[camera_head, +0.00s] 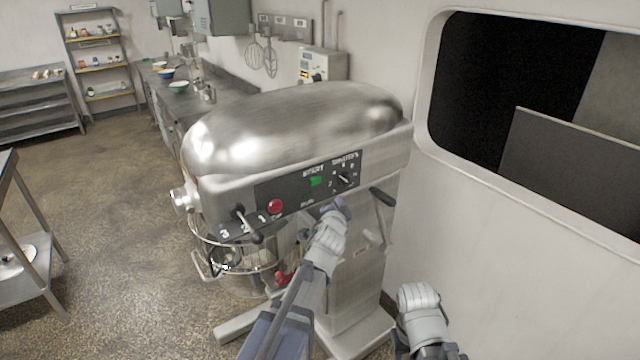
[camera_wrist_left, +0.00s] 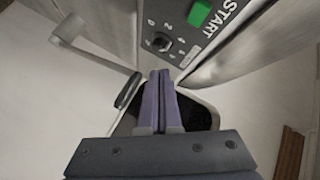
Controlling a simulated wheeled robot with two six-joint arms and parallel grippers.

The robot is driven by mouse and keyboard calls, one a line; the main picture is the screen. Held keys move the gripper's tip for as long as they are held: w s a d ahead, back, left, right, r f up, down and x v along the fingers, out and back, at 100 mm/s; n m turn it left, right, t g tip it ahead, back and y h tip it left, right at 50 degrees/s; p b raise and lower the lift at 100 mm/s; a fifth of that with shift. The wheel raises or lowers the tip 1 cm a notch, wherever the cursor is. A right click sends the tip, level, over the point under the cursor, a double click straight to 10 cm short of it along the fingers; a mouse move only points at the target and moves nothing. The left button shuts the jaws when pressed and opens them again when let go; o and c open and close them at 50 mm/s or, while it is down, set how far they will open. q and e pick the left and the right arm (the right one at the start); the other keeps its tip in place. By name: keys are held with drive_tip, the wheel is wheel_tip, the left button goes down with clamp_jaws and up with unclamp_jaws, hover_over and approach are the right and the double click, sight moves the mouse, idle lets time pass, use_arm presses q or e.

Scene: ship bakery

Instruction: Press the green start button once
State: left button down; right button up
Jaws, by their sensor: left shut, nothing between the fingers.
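The green start button (camera_head: 315,181) is a small green square on the dark control panel (camera_head: 290,192) of a large steel mixer. It also shows at the top of the left wrist view (camera_wrist_left: 200,13). My left gripper (camera_head: 336,206) is shut and empty, below and slightly right of the button in the head view. In the left wrist view its closed fingers (camera_wrist_left: 161,78) point toward the panel, near the black rotary dial (camera_wrist_left: 159,43). The button is clear of the fingertips. Part of my right arm shows at the lower right; its fingers do not show.
A red button (camera_head: 275,206) and a lever (camera_head: 240,212) sit left of the green button. A dark handle (camera_head: 383,197) juts from the mixer's right side. A wall with a dark window (camera_head: 520,80) stands close on the right. Open floor lies left.

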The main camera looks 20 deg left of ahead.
sight(315, 180)
use_arm(q)
drive_tip(key=shift+a, duration=0.1)
drive_tip(key=w+a, duration=0.5)
drive_tip(key=a, duration=0.1)
drive_tip(key=shift+w+a, duration=0.2)
drive_tip(key=shift+a, duration=0.2)
drive_tip(key=shift+a, duration=0.1)
idle(2.0)
drive_tip(key=shift+w+a, duration=0.25)
